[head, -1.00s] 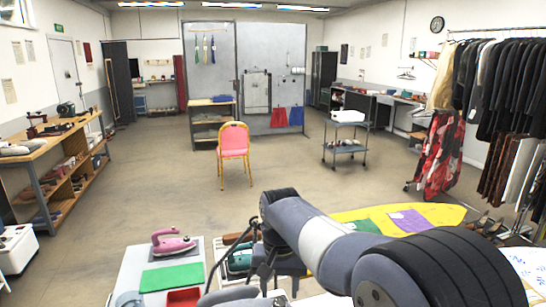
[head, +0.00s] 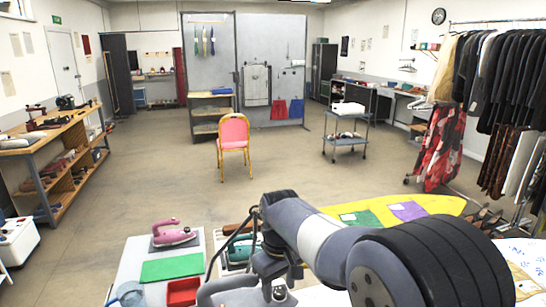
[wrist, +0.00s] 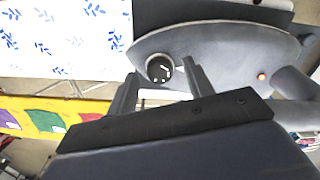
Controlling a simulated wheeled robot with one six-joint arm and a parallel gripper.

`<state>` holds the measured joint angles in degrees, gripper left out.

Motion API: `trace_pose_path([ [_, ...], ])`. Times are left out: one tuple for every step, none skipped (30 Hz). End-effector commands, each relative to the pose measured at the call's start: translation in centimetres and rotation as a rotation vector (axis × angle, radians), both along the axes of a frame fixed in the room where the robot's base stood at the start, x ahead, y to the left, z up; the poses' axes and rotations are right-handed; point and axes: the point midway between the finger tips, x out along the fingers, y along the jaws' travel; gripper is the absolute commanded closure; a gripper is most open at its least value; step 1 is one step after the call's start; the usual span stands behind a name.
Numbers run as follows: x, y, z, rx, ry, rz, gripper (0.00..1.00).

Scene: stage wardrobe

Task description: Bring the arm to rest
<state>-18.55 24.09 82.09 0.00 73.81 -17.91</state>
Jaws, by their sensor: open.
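My arm (head: 325,240) reaches in from the lower right of the head view, bends at its elbow and drops toward the bottom edge. The fingertips cannot be made out there. In the wrist view my gripper (wrist: 158,78) is open, its two dark fingers apart with nothing held between them.
A bench with a pink iron (head: 173,233), green cloth (head: 172,268) and red tray (head: 184,291) stands lower left of my arm. A yellow board (head: 440,202) lies beyond it, a clothes rack (head: 500,100) right. Open floor surrounds the pink chair (head: 234,140).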

Motion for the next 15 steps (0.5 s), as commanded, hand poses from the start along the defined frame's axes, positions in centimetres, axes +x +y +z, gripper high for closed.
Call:
trace_pose_path([
  [0.01,0.01,-0.08,0.0,0.0,0.036,0.51],
  [0.01,0.01,-0.08,0.0,0.0,0.06,0.51],
  [0.0,0.01,-0.08,0.0,0.0,0.092,0.51],
  [0.0,0.01,-0.08,0.0,0.0,0.116,0.51],
  [0.0,0.01,-0.08,0.0,0.0,0.14,0.51],
  [0.0,0.01,-0.08,0.0,0.0,0.172,0.51],
  [0.0,0.01,-0.08,0.0,0.0,0.196,0.51],
  [0.01,0.02,-0.08,0.001,-0.001,0.22,0.51],
  [0.01,0.02,-0.09,0.001,-0.001,0.252,0.51],
  [0.02,0.03,-0.09,0.001,-0.001,0.277,0.51],
  [0.02,0.03,-0.09,0.001,-0.001,0.3,0.51],
  [0.02,0.03,-0.09,0.0,-0.001,0.332,0.51],
  [0.02,0.03,-0.1,0.0,-0.001,0.356,0.51],
  [0.02,0.03,-0.11,0.0,-0.001,0.38,0.51],
  [0.01,0.02,-0.11,0.001,-0.001,0.412,0.51],
])
